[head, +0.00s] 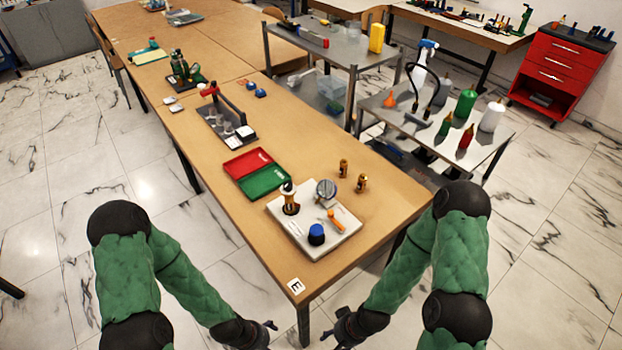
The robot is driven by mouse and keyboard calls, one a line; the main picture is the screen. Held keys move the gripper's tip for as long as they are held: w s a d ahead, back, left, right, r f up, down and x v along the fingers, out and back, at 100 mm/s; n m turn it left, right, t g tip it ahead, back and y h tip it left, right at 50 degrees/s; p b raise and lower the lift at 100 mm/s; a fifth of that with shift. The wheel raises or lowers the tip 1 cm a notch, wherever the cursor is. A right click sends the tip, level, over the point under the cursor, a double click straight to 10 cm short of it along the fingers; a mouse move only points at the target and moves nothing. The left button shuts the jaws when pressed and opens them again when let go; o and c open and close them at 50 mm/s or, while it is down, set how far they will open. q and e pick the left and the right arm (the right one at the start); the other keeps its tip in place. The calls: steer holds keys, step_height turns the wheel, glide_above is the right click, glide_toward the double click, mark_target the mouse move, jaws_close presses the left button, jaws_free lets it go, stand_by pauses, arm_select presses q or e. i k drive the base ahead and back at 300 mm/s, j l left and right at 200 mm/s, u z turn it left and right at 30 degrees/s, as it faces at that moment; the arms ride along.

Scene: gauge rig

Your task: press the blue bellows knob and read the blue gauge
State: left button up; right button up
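A white board (345,235) lies near the front end of the long wooden table. The blue bellows knob (317,233), with a black base, stands at its front edge. A round gauge (326,190) with a pale face stands at the board's back; its reading is too small to make out, and no blue shows on it. An orange-handled part (336,220) and a dark-and-brass fitting (290,198) are also on the board. My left gripper (272,335) and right gripper (333,340) are low in front of the table, apart from the board. Both look open and empty.
Red (248,162) and green (264,181) trays lie behind the board. Two brass fittings (343,168) (362,183) stand on the table to its right. A card marked E (296,286) lies at the front corner. A metal cart (390,118) with bottles stands right of the table.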

mark_target(317, 231)
steer(key=u, duration=1.7)
steer(key=k+l, duration=0.3)
steer(key=l, duration=0.2)
steer(key=k+l, duration=0.35)
steer(key=l, duration=0.15)
steer(key=i, duration=0.45)
